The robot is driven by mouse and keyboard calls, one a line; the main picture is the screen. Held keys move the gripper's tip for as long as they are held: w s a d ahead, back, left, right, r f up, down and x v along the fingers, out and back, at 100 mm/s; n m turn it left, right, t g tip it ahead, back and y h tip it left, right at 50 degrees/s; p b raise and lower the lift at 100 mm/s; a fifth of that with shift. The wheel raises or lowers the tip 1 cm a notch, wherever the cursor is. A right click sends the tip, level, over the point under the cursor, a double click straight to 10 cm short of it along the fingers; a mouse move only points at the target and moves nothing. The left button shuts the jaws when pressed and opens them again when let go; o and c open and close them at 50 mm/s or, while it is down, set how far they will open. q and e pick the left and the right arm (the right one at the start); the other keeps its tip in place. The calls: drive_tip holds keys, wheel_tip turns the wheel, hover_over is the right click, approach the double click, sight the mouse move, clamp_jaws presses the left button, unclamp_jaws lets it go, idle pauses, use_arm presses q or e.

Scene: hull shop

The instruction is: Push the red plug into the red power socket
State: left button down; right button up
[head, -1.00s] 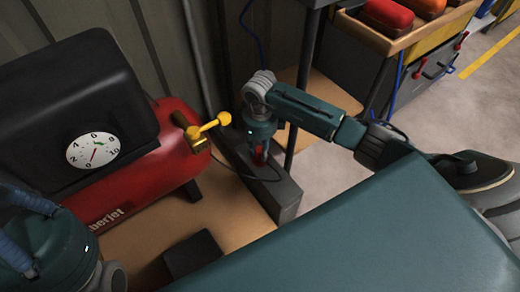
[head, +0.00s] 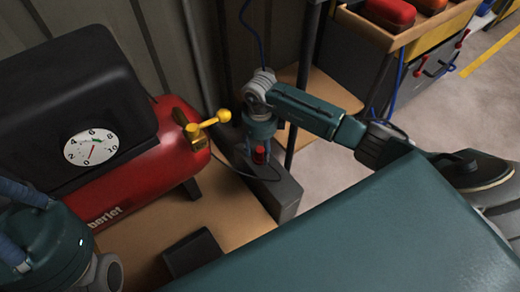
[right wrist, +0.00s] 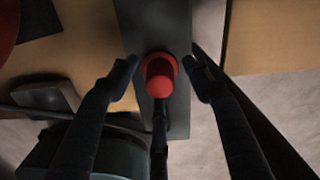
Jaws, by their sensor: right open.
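The red plug (head: 260,156) stands upright on a dark grey bar (head: 288,199). In the right wrist view, the plug (right wrist: 160,78) is a red cylinder with a wider red ring, probably the red power socket (right wrist: 150,58), around its far end. How deep the plug sits in it cannot be told. My right gripper (head: 258,148) points down over the plug. In the right wrist view its fingers (right wrist: 159,70) are spread on both sides of the plug, with gaps. My left arm shows at the lower left; its fingers are out of view.
A red compressor (head: 170,172) with a gauge and yellow valve (head: 210,125) stands left of the bar. A dark cable (head: 232,172) runs from near it to the plug. A dark block (head: 192,254) lies in front. A thin post (head: 300,100) stands right of my gripper.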

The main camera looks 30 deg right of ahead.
wheel_tip(320, 180, up, 12)
idle(0.5)
idle(0.5)
